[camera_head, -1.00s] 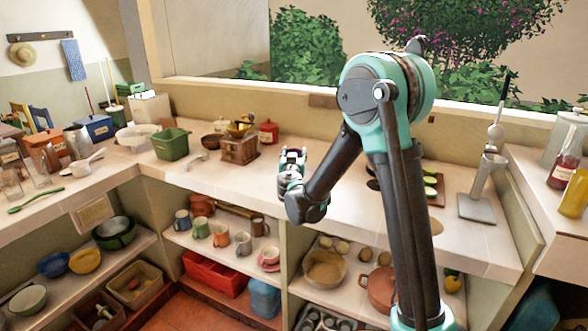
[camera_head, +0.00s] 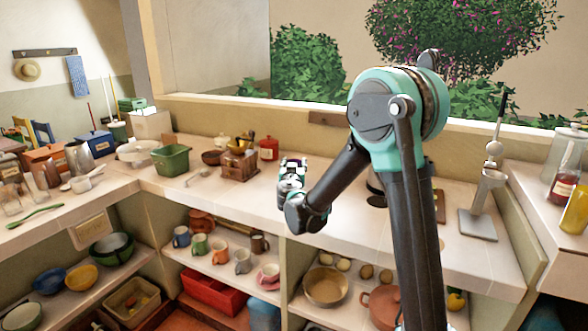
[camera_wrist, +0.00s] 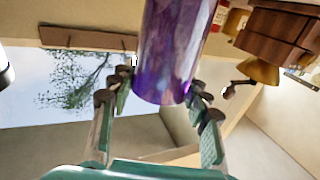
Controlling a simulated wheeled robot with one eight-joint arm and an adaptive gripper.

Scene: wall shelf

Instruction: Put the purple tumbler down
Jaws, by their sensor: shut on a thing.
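The purple tumbler (camera_wrist: 168,50) fills the upper middle of the wrist view, shiny and streaked. My gripper (camera_wrist: 160,92) is shut on it, with a finger on each side near its lower end. In the head view my gripper (camera_head: 291,168) is above the counter, in front of the back wall; the tumbler there is mostly hidden, with only a small dark purple patch between the fingers. The counter (camera_head: 345,220) runs below and to the right of my gripper. I cannot tell the gap between tumbler and counter.
A wooden grinder box (camera_head: 238,165) and red canister (camera_head: 268,148) stand left of my gripper. A green bin (camera_head: 170,160) is farther left. A metal press (camera_head: 485,205) stands at the right. Mugs and bowls fill the shelves below. Counter room is clear near my arm.

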